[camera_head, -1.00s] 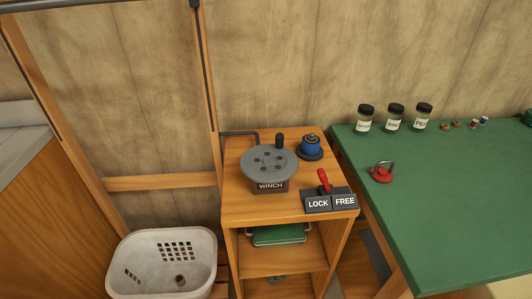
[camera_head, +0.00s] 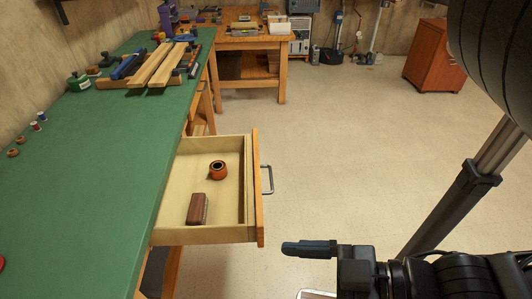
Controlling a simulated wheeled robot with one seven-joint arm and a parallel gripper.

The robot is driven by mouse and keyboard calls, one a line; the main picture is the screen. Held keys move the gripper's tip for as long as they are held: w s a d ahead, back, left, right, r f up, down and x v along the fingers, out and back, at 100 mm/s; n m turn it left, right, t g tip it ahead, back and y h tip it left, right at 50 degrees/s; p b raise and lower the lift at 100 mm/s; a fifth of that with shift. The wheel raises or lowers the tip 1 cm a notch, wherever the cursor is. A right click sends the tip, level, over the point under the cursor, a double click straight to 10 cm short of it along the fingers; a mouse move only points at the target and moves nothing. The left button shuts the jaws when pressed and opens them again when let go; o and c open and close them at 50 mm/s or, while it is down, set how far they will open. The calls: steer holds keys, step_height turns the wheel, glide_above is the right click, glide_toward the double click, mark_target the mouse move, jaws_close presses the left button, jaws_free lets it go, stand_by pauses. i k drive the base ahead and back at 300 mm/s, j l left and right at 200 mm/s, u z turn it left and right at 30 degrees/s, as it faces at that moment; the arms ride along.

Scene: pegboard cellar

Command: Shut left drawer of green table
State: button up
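The green table (camera_head: 90,190) runs along the left side of the picture. A wooden drawer (camera_head: 225,150) stands open, pulled out to the right from under its edge. The drawer's front panel (camera_head: 258,200) carries a metal bar handle (camera_head: 268,179). Inside lie a small orange-brown round pot (camera_head: 217,169) and a dark brown block (camera_head: 198,209). My gripper (camera_head: 290,248) is at the lower right, just right of and nearer than the drawer front, apart from it. Its finger points left toward the front. It shows side-on, so its opening is hidden.
Wooden planks (camera_head: 158,65) and blue clamps (camera_head: 129,66) lie on the table's far part. A wooden workbench (camera_head: 240,39) stands beyond. A wooden cabinet (camera_head: 435,55) is at the back right. The floor right of the drawer is clear.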

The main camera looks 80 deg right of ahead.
mark_target(235, 215)
steer(key=k+z, duration=0.2)
steer(key=z, duration=0.3)
steer(key=k+l+z, duration=0.2)
steer(key=z, duration=0.3)
steer(key=i+l+z, duration=0.1)
steer(key=l, duration=0.2)
steer(key=i+l+z, duration=0.1)
steer(key=i+l, duration=0.1)
steer(key=l, duration=0.1)
